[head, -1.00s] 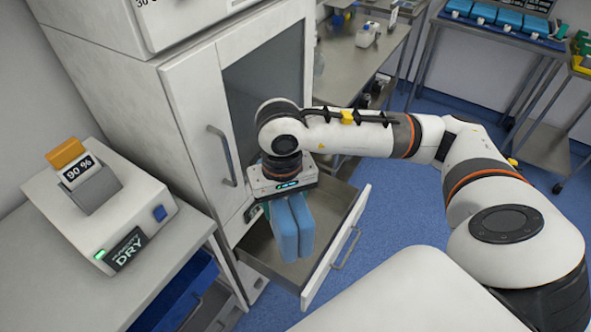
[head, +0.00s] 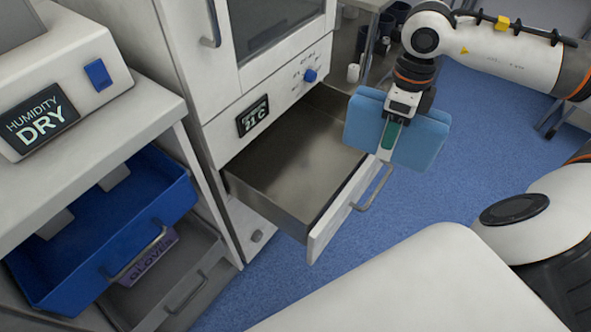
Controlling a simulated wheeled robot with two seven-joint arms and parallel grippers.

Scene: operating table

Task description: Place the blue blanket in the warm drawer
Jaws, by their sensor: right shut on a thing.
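The blue blanket (head: 424,141) is a folded light-blue block. My right gripper (head: 389,148) is shut on it and holds it up at the right side of the open drawer, partly in front of its far right corner. The drawer (head: 290,165) is pulled out of the white cabinet and its visible metal floor is bare. A small display on the cabinet above it (head: 253,116) reads what looks like 21 C, next to a blue knob (head: 310,75). My left gripper is not in view.
A humidity device (head: 60,85) reads DRY on the left counter. Blue floor (head: 440,195) is clear right of the drawer.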

